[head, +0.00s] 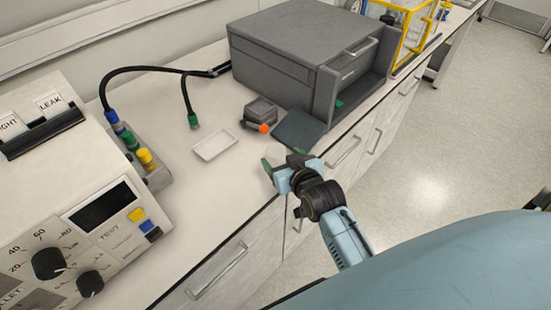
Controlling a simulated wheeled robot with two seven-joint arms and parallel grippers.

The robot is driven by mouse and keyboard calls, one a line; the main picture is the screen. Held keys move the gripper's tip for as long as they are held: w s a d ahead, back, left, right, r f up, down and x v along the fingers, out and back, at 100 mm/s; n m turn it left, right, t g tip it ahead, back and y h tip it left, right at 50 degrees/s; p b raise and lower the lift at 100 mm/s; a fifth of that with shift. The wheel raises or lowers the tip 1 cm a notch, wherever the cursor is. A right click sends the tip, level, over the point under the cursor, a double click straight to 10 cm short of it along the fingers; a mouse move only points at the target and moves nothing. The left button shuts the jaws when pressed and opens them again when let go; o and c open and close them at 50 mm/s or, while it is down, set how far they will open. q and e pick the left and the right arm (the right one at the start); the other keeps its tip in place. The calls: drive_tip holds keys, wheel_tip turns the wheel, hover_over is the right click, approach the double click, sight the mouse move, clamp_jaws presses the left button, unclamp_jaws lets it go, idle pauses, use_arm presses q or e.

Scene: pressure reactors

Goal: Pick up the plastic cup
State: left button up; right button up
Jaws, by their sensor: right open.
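I cannot make out a plastic cup for certain in the head view. My right gripper (282,162) is open over the front edge of the white bench, just below a dark flat panel (299,130). Nothing shows clearly between its fingers. A shallow white tray (214,144) lies on the bench to its upper left, apart from the gripper. My left gripper is not in view.
A large grey box (290,60) with an open front stands at the back, with a small green item (339,103) inside. A control unit (70,220) with dials fills the left. A black cable (150,69) crosses the bench. A yellow-framed case (405,35) stands at the far right.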

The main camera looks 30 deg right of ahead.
sight(280, 158)
drive_tip(key=shift+f+b+x, duration=0.15)
drive_tip(key=shift+b+x, duration=0.05)
drive_tip(key=shift+x, duration=1.15)
drive_tip(key=shift+f+b+x, duration=0.15)
drive_tip(key=shift+b+x, duration=0.05)
drive_tip(key=shift+x, duration=1.15)
drive_tip(key=shift+s+a, duration=0.1)
drive_tip(key=shift+s, duration=0.1)
drive_tip(key=shift+c, duration=0.4)
drive_tip(key=c, duration=1)
